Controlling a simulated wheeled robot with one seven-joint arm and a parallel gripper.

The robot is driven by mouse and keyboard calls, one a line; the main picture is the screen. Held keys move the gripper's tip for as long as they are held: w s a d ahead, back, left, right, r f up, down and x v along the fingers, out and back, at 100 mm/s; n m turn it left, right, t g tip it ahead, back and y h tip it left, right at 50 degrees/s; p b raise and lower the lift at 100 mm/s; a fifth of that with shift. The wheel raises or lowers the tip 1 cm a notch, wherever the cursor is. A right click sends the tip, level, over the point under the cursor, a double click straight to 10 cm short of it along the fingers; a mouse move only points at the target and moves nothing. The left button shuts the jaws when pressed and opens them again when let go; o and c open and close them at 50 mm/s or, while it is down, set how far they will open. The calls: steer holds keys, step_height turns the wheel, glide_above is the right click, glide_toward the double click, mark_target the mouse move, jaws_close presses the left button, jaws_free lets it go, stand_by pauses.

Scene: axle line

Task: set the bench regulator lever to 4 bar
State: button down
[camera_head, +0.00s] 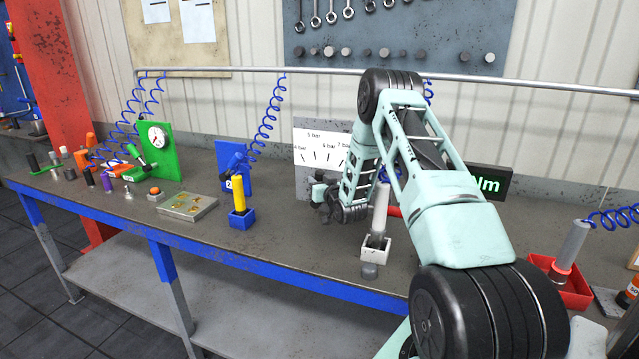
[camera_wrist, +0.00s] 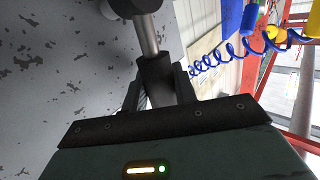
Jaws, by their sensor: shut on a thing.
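The bench regulator is a pale panel (camera_head: 312,150) with a printed scale, standing at the back of the bench. Labels for 4, 5, 6 and 7 bar show, with black tick marks. My gripper (camera_head: 327,203) is low in front of the panel, and my arm covers its right part. In the wrist view my gripper (camera_wrist: 160,90) is shut on the black grip of the lever (camera_wrist: 148,38). The lever's grey rod runs from the grip to a dark hub at the top. Which mark the lever points to cannot be told, as my wrist hides most of it.
A white holder (camera_head: 375,250) with a grey-handled tool stands just right of my gripper. A blue holder (camera_head: 242,219) with a yellow-handled tool is to the left. A metal tray (camera_head: 187,207) and a green gauge stand (camera_head: 155,152) are further left. Blue coiled hoses hang from a rail.

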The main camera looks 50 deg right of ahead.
steer(key=shift+w+a+f+n+g+b, duration=0.15)
steer(key=shift+w+a+n+g+b, duration=0.25)
steer(key=shift+w+n+g, duration=0.35)
steer(key=shift+w+a+f+n+g+b, duration=0.2)
steer(key=shift+w+n+g+b, duration=0.25)
steer(key=shift+w+n+g, duration=0.35)
steer(key=shift+w+a+f+n+g+b, duration=0.1)
steer(key=shift+w+a+n+g+b, duration=0.2)
steer(key=shift+w+n+g+b, duration=0.45)
steer(key=shift+s+m+p, duration=0.1)
steer(key=shift+m+p, duration=0.2)
steer(key=c, duration=1.4)
jaws_free()
steer(key=b+v, duration=0.1)
steer(key=v, duration=0.4)
steer(key=b+v, duration=0.2)
steer(key=v, duration=0.4)
steer(key=b+v, duration=0.1)
steer(key=v, duration=0.5)
steer(key=shift+r, duration=0.45)
